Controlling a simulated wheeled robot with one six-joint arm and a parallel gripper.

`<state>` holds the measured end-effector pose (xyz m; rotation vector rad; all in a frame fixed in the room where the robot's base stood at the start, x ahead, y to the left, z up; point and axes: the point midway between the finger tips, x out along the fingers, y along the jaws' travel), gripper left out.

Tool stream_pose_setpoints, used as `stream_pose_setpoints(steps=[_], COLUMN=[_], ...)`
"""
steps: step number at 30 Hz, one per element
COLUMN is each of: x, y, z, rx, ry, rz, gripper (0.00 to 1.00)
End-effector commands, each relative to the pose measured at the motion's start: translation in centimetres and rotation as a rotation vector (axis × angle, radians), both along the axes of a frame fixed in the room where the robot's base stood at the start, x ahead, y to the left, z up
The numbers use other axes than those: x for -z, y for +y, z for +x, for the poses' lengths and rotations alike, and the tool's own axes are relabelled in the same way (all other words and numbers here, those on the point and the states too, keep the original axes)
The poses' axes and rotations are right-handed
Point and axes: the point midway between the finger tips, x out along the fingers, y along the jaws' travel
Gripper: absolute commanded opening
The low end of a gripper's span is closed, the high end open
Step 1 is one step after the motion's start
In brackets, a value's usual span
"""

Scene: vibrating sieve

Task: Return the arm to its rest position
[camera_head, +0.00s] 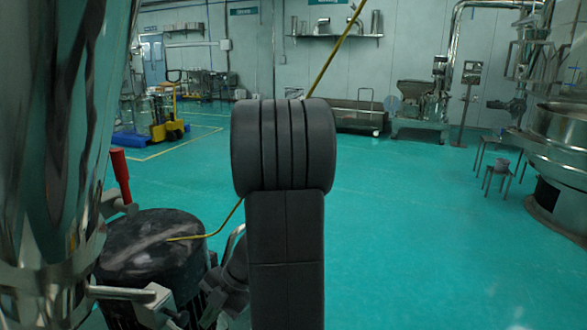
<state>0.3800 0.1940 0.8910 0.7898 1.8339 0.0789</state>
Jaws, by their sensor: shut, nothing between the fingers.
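My arm (286,240) stands upright in the middle of the view, with a thick black rounded joint (284,148) at its top. I cannot make out my gripper or its fingertips. A darker grey part shows low down, just left of the arm, but I cannot tell what it is.
Shiny steel equipment (50,130) fills the left edge, close by. Beside it are a black drum-shaped unit (150,250) and a red handle (121,176). A yellow cable (333,55) passes behind my arm. A steel round machine (560,135) stands right. Green floor (420,240) is clear.

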Motion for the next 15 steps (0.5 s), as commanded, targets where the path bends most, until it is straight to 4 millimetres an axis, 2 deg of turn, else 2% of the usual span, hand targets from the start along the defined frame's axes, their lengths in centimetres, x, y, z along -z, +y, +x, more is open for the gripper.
stream_pose_setpoints(steps=[1, 6, 15], x=[-1.5, -3.1, -3.5], y=[-0.6, -1.8, -2.1], z=[0.5, 0.9, 0.9], rx=[0.005, 0.002, 0.000], ry=[-0.007, -0.005, -0.002], rz=[0.001, 0.000, 0.000], gripper=[0.00, 0.00, 0.00])
